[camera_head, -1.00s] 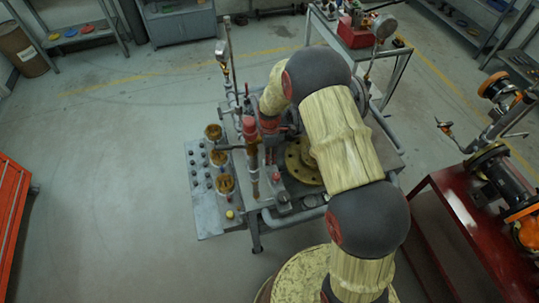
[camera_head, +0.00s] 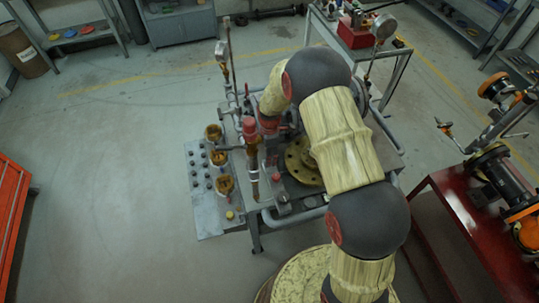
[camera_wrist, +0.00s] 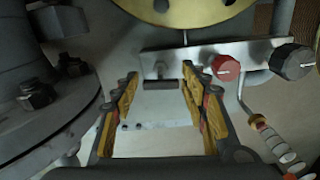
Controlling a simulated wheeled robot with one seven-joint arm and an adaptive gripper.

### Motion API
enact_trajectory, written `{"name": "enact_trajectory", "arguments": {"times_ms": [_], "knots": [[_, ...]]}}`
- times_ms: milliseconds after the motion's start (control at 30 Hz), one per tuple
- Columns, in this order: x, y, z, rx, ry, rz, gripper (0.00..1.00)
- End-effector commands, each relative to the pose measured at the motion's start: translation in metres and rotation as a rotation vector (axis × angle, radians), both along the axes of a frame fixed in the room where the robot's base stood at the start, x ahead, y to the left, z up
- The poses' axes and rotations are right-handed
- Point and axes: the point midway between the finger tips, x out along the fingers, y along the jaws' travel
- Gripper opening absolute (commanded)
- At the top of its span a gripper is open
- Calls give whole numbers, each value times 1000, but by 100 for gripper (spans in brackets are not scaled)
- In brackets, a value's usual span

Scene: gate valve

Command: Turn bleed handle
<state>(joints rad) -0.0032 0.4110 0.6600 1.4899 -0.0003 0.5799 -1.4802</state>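My gripper (camera_wrist: 159,84) is open in the wrist view, with a yellow-padded finger on each side. A short dark bar (camera_wrist: 164,85) lies between the fingertips, under a bolted grey metal strip (camera_wrist: 204,57). I cannot tell whether the fingers touch the bar, or whether it is the bleed handle. A bent metal lever (camera_wrist: 275,140) with a white-and-orange grip hangs to the right of the right finger. In the head view, my arm hides the gripper and the bar; the valve bench (camera_head: 285,208) shows beneath the arm.
A red knob (camera_wrist: 225,68) is close to the right fingertip, with a black knob (camera_wrist: 292,62) farther right. A large bolted flange (camera_wrist: 40,100) stands left of the gripper.

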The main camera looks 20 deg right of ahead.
Motion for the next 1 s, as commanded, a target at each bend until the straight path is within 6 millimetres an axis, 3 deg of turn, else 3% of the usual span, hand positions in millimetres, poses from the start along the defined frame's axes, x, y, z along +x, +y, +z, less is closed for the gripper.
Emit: {"name": "enact_trajectory", "arguments": {"times_ms": [467, 1000], "knots": [[0, 0, 5, 0, -1, 0, 52], [0, 0, 100, 0, -1, 0, 52]]}}
